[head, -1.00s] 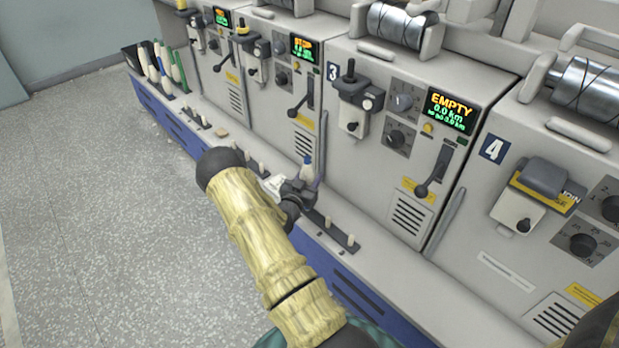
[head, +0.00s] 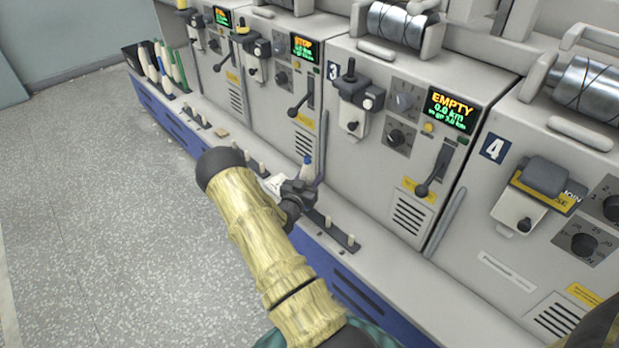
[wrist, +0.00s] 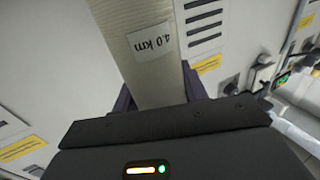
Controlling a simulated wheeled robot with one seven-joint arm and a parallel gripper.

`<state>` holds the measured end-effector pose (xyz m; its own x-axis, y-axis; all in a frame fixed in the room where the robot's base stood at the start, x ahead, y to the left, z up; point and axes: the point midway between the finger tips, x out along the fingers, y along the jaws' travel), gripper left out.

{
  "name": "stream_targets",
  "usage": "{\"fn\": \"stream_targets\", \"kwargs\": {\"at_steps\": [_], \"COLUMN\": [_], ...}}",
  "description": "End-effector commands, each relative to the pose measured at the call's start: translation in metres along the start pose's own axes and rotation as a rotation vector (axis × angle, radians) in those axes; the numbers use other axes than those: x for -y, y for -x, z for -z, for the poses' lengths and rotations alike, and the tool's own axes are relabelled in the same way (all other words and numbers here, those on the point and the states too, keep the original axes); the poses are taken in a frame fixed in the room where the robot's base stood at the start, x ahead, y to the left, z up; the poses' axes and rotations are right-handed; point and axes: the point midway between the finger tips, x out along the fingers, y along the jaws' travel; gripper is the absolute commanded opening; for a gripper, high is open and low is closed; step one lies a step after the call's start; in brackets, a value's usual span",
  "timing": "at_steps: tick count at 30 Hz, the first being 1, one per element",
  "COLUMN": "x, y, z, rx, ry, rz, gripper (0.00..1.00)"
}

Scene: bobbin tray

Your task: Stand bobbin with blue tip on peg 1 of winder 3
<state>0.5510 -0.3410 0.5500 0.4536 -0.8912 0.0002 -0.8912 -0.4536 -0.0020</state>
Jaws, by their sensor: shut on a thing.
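My gripper (head: 300,184) is shut on a bobbin and holds it upright in front of winder 3 (head: 372,140), above the peg ledge. The bobbin's blue tip (head: 308,160) shows just above the jaws in the head view; its lower part is hidden by my gripper and arm. In the wrist view the grey bobbin (wrist: 150,75) carries a label reading 4.0 km. A peg strip (head: 335,229) with white pegs lies on the ledge just right of my gripper. I cannot tell whether the bobbin's foot touches a peg.
Winder 3's display (head: 452,110) reads EMPTY. Winder 4 (head: 540,185) stands at the right. A tray (head: 133,56) with several white, green and blue-tipped bobbins stands at the far left. More pegs (head: 250,165) line the ledge left of my gripper. The floor in front is clear.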

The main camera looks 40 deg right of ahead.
Motion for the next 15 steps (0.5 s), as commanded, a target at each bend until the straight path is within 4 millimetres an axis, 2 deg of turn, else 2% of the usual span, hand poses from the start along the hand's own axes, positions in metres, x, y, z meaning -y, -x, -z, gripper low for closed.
{"fn": "stream_targets", "kwargs": {"at_steps": [15], "x": [0.0], "y": [-0.0001], "z": [-0.009], "rx": [-0.001], "ry": [-0.001], "rz": [0.0], "gripper": [0.18]}}
